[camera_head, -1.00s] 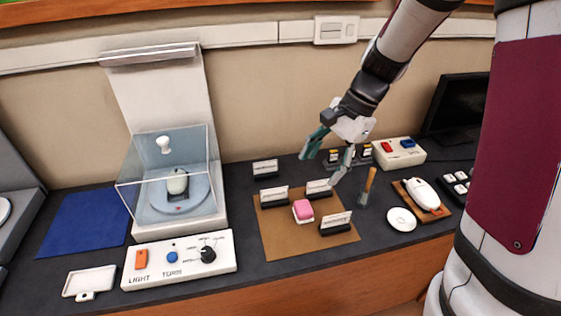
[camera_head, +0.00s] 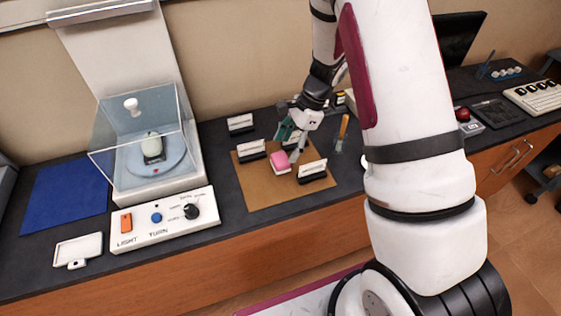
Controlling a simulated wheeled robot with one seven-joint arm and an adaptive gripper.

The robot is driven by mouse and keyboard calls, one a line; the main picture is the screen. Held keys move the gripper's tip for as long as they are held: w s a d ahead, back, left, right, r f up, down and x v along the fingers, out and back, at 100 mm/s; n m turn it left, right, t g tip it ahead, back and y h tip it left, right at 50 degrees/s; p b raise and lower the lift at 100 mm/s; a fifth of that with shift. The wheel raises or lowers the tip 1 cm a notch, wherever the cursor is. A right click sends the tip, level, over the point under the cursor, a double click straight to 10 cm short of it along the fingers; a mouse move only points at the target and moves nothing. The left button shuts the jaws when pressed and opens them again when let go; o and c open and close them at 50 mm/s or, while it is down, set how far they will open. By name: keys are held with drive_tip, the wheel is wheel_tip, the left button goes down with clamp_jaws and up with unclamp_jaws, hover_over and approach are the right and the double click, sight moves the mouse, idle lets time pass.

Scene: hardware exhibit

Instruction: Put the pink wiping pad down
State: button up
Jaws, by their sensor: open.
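The pink wiping pad (camera_head: 280,160) sits on a white base on the brown mat (camera_head: 251,184). Small black-and-white card holders stand around it. My gripper (camera_head: 288,145) is open, with its fingers low over the mat just behind and to the right of the pad. One finger is close to the pad's right edge; I cannot tell whether they touch. My arm comes down from the upper right and hides part of the table to the right.
A glass case (camera_head: 150,135) on a white stand is at the left. A control panel (camera_head: 165,218) with knobs lies before it. A wooden-handled tool (camera_head: 343,130) stands right of the mat. A blue cloth (camera_head: 66,194) and white tray (camera_head: 78,250) lie far left.

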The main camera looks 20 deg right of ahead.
sight(281, 157)
drive_tip(key=shift+p+x, duration=0.35)
drive_tip(key=shift+x, duration=2.6)
drive_tip(key=shift+w+a+r, duration=0.1)
drive_tip(key=shift+a, duration=0.05)
drive_tip(key=shift+c, duration=0.6)
drive_tip(key=c, duration=0.7)
drive_tip(key=shift+r, duration=0.1)
drive_tip(key=shift+c, duration=0.2)
